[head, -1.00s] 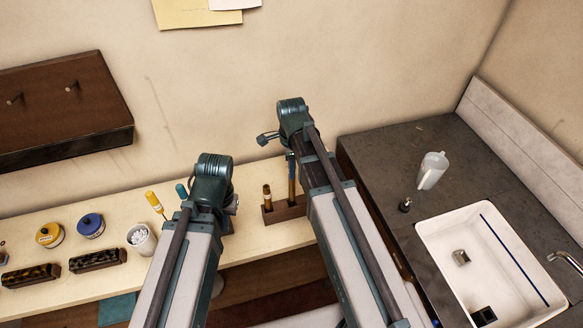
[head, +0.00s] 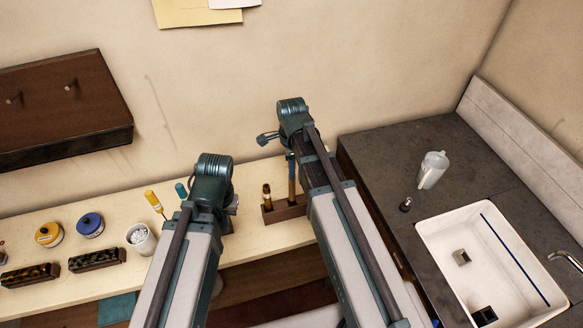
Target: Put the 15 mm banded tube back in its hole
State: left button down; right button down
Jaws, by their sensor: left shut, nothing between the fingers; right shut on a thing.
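I cannot read tube sizes.
Yellow and blue lidded tins (head: 90,225), a white cup (head: 141,239), two dark slotted blocks (head: 97,260) and yellow- and blue-handled tools (head: 154,201) stand on the bench at left. A sink (head: 490,265) and pitcher (head: 432,170) are at right.

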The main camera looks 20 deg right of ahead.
jog(key=shift+f+b, duration=4.55)
jog(key=shift+f, duration=0.1)
jog(key=c, duration=0.6)
grip_release()
jog(key=shift+r, duration=0.1)
jog(key=shift+r, duration=0.1)
notch_tip(320, 180, up, 14)
jog(key=p, duration=1.4)
send_over(291, 185)
jog(key=w, duration=0.1)
jog(key=shift+d+f, duration=0.2)
jog(key=shift+f, duration=0.1)
